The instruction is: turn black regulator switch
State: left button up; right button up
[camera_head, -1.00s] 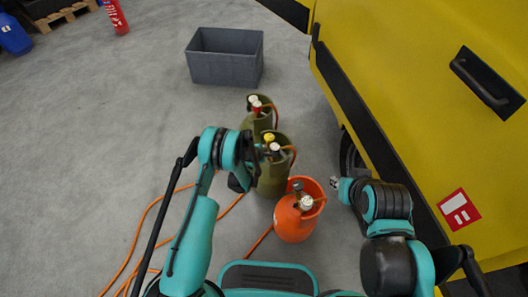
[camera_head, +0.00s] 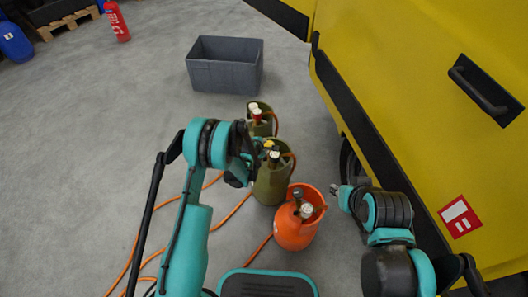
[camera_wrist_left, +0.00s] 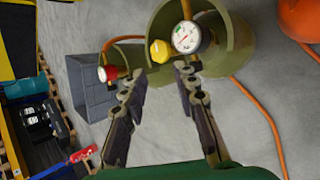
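A black switch (camera_head: 297,193) sits on top of the orange cylinder (camera_head: 290,232), beside a pale gauge (camera_head: 307,210). The middle olive cylinder (camera_head: 271,188) carries a yellow knob (camera_wrist_left: 159,50) and a white gauge (camera_wrist_left: 187,37). My left gripper (camera_head: 262,148) is at the top of this middle cylinder in the head view. In the left wrist view its fingers (camera_wrist_left: 160,72) are open and empty, pointing at the yellow knob and gauge. The black switch is not seen there. My right gripper (camera_head: 336,189) is right of the orange cylinder; its fingers are too small to judge.
Another olive cylinder (camera_head: 259,122) with a red knob (camera_wrist_left: 102,74) stands behind. A grey crate (camera_head: 222,77) is farther back. The yellow vehicle (camera_head: 420,60) closes off the right side. Orange hoses (camera_head: 215,225) lie on the floor.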

aim_at(265, 158)
pick_arm(q)
jog(key=shift+r, duration=0.1)
jog(key=f+g, duration=0.2)
jog(key=f, duration=0.1)
jog(key=f+n+g+h, duration=0.1)
jog(key=f+g, duration=0.1)
jog(key=f, duration=0.1)
jog(key=w+f+g, duration=0.1)
jog(key=f+g, duration=0.1)
jog(key=f, duration=0.1)
jog(key=shift+a+f+h, duration=0.2)
jog(key=shift+f+h, duration=0.15)
jog(key=shift+h, duration=0.05)
grip_shut()
